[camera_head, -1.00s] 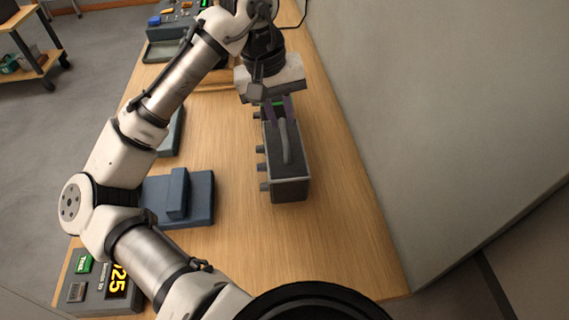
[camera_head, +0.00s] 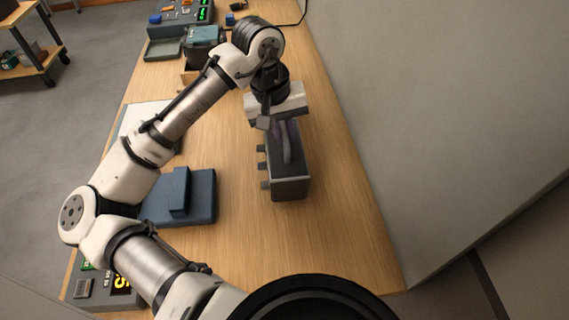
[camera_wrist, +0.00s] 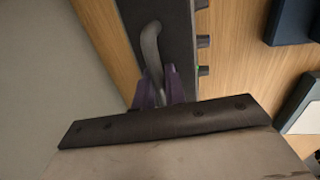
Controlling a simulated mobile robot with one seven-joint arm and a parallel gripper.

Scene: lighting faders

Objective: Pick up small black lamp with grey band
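A dark box (camera_head: 291,187) with knobs along its left side and a curved grey handle on top stands on the wooden table; it also shows in the wrist view (camera_wrist: 176,20). I see no grey band on it and cannot tell whether it is the named lamp. My gripper (camera_head: 283,130) is at the far end of the box. In the wrist view, its purple fingers (camera_wrist: 158,90) stand apart, one on each side of the grey handle (camera_wrist: 151,45). Whether they touch the handle is unclear. The far end of the box is hidden by my gripper.
A blue block-shaped device (camera_head: 199,205) lies left of the box. Several devices stand at the far end. A grey wall (camera_head: 420,110) runs along the right. The table (camera_head: 265,245) is clear in front of the box.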

